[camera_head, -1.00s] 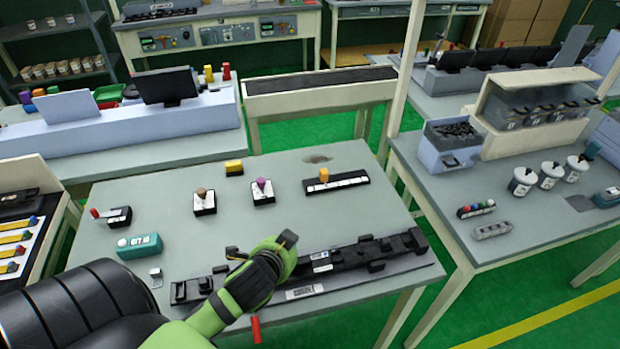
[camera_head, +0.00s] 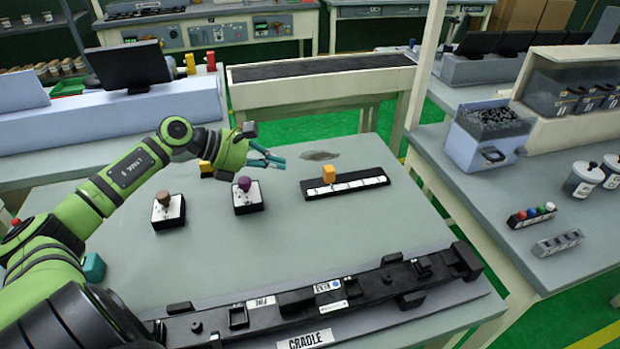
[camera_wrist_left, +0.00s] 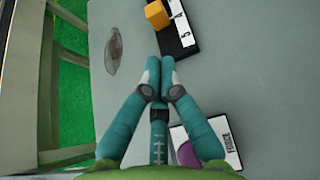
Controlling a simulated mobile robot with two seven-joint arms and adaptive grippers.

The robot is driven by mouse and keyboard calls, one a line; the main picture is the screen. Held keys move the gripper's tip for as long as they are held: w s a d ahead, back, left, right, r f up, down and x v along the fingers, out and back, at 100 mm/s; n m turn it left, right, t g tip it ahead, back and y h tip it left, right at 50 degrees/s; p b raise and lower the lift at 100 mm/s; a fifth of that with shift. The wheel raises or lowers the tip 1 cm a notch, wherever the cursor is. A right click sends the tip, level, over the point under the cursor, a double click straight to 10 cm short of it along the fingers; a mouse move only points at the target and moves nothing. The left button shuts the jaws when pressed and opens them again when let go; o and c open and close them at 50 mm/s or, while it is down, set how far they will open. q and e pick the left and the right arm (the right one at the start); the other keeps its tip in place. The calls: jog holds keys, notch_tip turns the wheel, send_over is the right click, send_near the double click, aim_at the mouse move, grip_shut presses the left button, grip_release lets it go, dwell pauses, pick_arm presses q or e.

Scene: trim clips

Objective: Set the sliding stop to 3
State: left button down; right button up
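The sliding stop is an orange block (camera_head: 329,173) standing on a black rail (camera_head: 345,189) with a white marked strip along its front. The block is left of the rail's middle, and the marks are too small to read. In the left wrist view the block (camera_wrist_left: 157,14) is at the top edge, with the near end of the rail (camera_wrist_left: 172,43) below it. My left gripper (camera_head: 283,163) is left of the rail, over the table; in the wrist view its teal fingertips (camera_wrist_left: 162,70) meet, with nothing between them. My right gripper is out of view.
A purple-knobbed unit (camera_head: 247,196) and a brown-knobbed unit (camera_head: 168,211) stand left of the rail. A long black cradle (camera_head: 320,303) lies along the front edge. The table between cradle and rail is clear.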

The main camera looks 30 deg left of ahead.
aim_at(325, 170)
pick_arm(q)
jog(key=shift+w+d+f+p, duration=0.2)
jog(key=shift+w+p, duration=0.1)
jog(key=p+x, duration=0.2)
jog(key=x, duration=0.6)
jog(key=shift+s, duration=0.15)
jog(key=shift+w+d+f, duration=0.3)
jog(key=shift+d+f, duration=0.05)
jog(key=shift+w+d, duration=0.2)
jog(key=shift+w, duration=0.05)
jog(key=w+d, duration=0.1)
jog(key=w+d+b, duration=0.1)
jog(key=shift+w+d, duration=0.1)
jog(key=shift+w, duration=0.2)
